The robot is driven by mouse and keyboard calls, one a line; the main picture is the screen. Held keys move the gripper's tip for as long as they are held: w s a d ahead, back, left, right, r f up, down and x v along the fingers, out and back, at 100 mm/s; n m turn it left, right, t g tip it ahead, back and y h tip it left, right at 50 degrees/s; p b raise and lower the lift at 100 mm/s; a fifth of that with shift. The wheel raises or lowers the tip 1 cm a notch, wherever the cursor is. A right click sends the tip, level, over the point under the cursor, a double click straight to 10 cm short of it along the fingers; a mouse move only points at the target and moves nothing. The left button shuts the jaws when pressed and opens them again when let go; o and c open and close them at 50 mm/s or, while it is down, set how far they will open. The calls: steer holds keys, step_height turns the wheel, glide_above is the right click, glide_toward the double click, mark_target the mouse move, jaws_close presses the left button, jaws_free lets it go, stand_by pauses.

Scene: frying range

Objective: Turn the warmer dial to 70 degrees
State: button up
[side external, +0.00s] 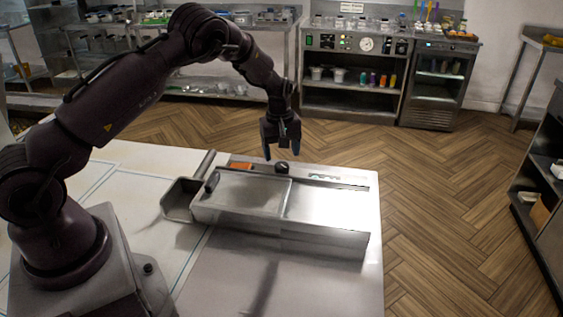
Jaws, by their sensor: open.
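The warmer (320,237) is a low, long metal unit on the white table. A small dark round knob, which looks like its dial (282,168), sits at the back edge near the middle. A narrow strip with small green marks (324,177) lies to the right of the knob. My gripper (282,156) points down with its fingers apart, just above or behind the knob. It holds nothing that I can see. I cannot tell whether the fingers touch the knob, and its pointer and any degree marks are too small to read.
A metal basket (178,204) with a raised handle stands at the warmer's left end. An orange item (240,165) lies by the back edge, left of the knob. The white table (235,275) is clear in front. Shelving and counters stand farther back across the wooden floor.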

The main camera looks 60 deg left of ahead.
mark_target(279, 165)
step_height(279, 165, up, 8)
steer(key=shift+s+r, duration=0.15)
steer(key=shift+r, duration=0.05)
stand_by(0.3)
steer(key=s+d+r+m+t, duration=0.1)
steer(key=s+d+r+m, duration=0.4)
steer(key=s, duration=0.4)
steer(key=s+d+r+m+t, duration=0.2)
steer(key=s+d+r+m, duration=0.2)
steer(key=s+r, duration=0.3)
steer(key=s+d+r+m+t, duration=0.2)
steer(key=s+d+r+m, duration=0.3)
steer(key=s, duration=0.7)
steer(key=shift+s+d+r+m, duration=0.3)
steer(key=shift+s+d+r, duration=0.1)
steer(key=shift+d+r, duration=0.6)
